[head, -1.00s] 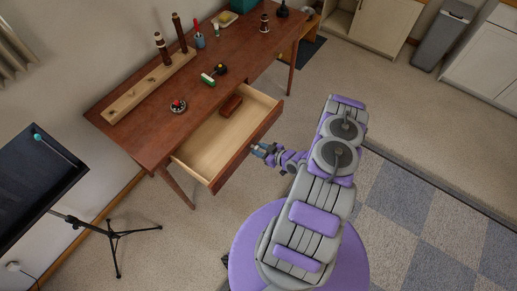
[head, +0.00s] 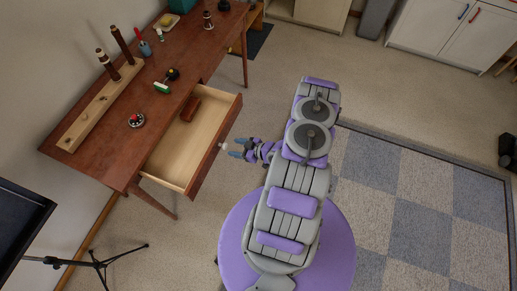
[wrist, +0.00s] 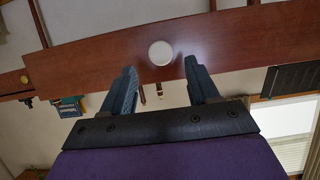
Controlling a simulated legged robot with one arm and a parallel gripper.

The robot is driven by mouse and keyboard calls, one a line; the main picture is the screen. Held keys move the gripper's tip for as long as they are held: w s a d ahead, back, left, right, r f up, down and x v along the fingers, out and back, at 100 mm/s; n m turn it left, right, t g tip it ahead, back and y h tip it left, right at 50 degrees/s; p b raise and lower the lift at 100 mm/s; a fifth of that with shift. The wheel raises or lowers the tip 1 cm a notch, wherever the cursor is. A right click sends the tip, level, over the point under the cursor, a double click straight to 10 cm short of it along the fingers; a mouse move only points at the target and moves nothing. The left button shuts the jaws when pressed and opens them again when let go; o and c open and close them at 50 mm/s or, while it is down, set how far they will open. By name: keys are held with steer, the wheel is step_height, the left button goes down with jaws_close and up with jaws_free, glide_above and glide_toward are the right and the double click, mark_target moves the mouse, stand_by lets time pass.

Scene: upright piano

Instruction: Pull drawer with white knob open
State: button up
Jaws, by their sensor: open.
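The drawer (head: 190,148) of the brown wooden desk stands pulled well out, its pale inside showing in the head view. Its white knob (head: 222,146) sits on the drawer's outer front. In the wrist view the round white knob (wrist: 161,53) shows on the reddish-brown drawer front (wrist: 100,58). My gripper (head: 237,149) is open and just outside the drawer front, facing the knob. In the wrist view its two fingers (wrist: 160,68) are spread with the knob ahead, centred across the gap. They do not appear to grip it.
A brown box (head: 190,109) lies in the drawer. The desk top (head: 105,150) holds a wooden rack (head: 100,105), a small red-and-black round item (head: 136,120) and tools. A black stand (head: 98,264) is at lower left. Carpet is clear beyond the drawer's right side.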

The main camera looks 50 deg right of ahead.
steer(key=p+v, duration=0.1)
steer(key=v, duration=1.1)
steer(key=shift+s+d, duration=0.15)
steer(key=shift+d, duration=0.05)
